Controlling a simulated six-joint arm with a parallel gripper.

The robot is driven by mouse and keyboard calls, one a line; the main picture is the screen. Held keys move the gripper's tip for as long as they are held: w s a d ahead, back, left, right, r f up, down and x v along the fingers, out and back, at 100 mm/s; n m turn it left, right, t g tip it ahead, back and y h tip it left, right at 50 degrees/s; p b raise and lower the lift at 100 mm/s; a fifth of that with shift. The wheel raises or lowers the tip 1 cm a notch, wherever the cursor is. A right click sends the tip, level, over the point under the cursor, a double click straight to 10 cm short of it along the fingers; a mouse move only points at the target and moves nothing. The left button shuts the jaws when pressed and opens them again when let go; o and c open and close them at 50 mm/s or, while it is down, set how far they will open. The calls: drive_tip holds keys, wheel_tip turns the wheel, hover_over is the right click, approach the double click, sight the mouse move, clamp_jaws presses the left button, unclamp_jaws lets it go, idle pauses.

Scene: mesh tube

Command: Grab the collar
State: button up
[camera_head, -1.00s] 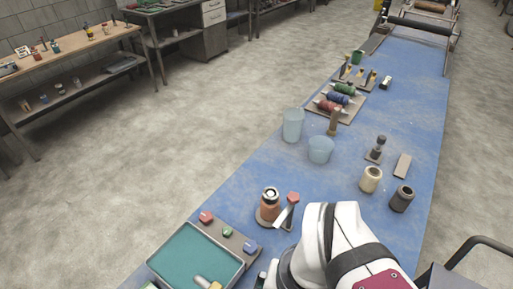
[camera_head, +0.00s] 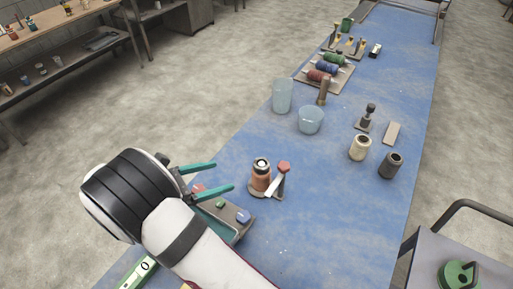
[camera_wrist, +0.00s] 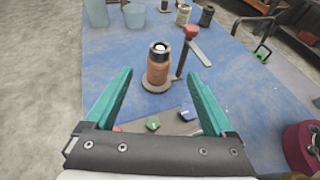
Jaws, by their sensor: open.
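A copper-brown cylinder (camera_head: 262,178) stands upright on a round base. A dark metallic collar with a pale centre sits around its top (camera_head: 261,164). A red-headed lever (camera_head: 284,168) stands beside it. In the wrist view the cylinder (camera_wrist: 158,70) and its collar (camera_wrist: 159,49) appear ahead, between the lines of my fingers. My gripper (camera_head: 223,176) has two teal fingers spread apart with nothing between them. It is to the left of the cylinder, apart from it. My gripper also shows in the wrist view (camera_wrist: 160,75).
Below my gripper is a tray with a green button (camera_head: 220,205) and a blue button (camera_head: 243,216). Two clear cups (camera_head: 283,95), a cream pot (camera_head: 360,147) and a dark pot (camera_head: 391,165) stand farther back.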

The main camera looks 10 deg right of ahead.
sight(259, 165)
drive_tip(key=x, duration=1.3)
drive_tip(key=shift+d+f, duration=0.25)
drive_tip(key=shift+d, duration=0.05)
clamp_jaws()
